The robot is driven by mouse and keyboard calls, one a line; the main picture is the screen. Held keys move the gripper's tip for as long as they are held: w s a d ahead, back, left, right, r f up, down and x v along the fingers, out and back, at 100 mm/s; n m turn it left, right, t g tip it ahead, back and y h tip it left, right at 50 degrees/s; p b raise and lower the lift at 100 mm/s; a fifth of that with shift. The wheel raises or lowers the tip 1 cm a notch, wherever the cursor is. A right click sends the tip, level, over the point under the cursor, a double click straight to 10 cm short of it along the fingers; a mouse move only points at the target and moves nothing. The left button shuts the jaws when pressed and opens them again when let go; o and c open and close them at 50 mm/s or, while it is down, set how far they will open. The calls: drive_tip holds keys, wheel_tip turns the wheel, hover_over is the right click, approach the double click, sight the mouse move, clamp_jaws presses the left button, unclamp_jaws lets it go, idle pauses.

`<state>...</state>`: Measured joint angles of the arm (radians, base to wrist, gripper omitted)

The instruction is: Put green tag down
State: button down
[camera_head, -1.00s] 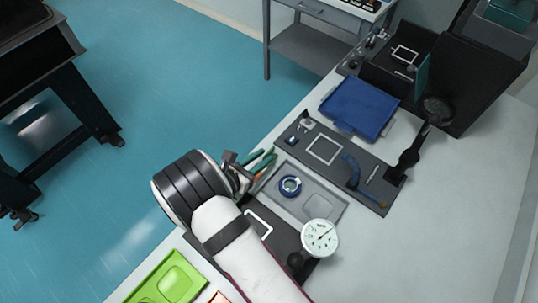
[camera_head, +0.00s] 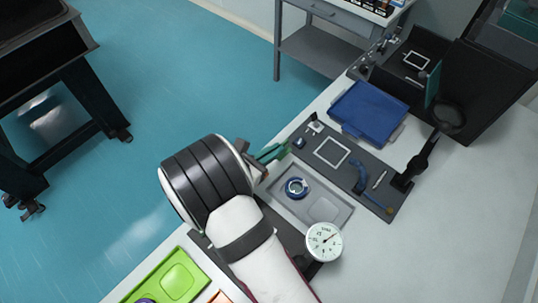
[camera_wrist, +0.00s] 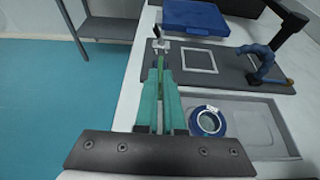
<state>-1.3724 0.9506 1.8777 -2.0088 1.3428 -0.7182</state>
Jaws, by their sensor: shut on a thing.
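My gripper (camera_head: 284,150) is out over the table's left edge, beside the dark plate (camera_head: 377,193). In the wrist view its two long teal fingers (camera_wrist: 160,75) are close together, shut on a thin green strip, the green tag (camera_wrist: 161,82). The tag shows only as a narrow sliver between the fingers, and its lower part is hidden. I cannot tell whether the tag touches any surface. In the head view the fingers largely hide it.
A grey tray (camera_head: 335,222) with a blue tape roll (camera_head: 296,188) lies right of the gripper. A dial gauge (camera_head: 324,241), a blue tray (camera_head: 367,110), a black stand (camera_head: 416,163) and a green tray (camera_head: 148,292) are nearby. The right of the table is clear.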

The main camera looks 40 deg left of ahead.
drive_tip(key=w+d+r, duration=0.3)
drive_tip(key=d+r, duration=0.3)
drive_tip(key=d, duration=0.4)
drive_tip(key=m+g+h, duration=0.1)
drive_tip(key=m+h, duration=0.4)
hover_over(313, 217)
wheel_tip(313, 217, down, 10)
drive_tip(key=shift+f, duration=0.15)
drive_tip(key=shift+f, duration=0.15)
drive_tip(key=c, duration=1)
unclamp_jaws()
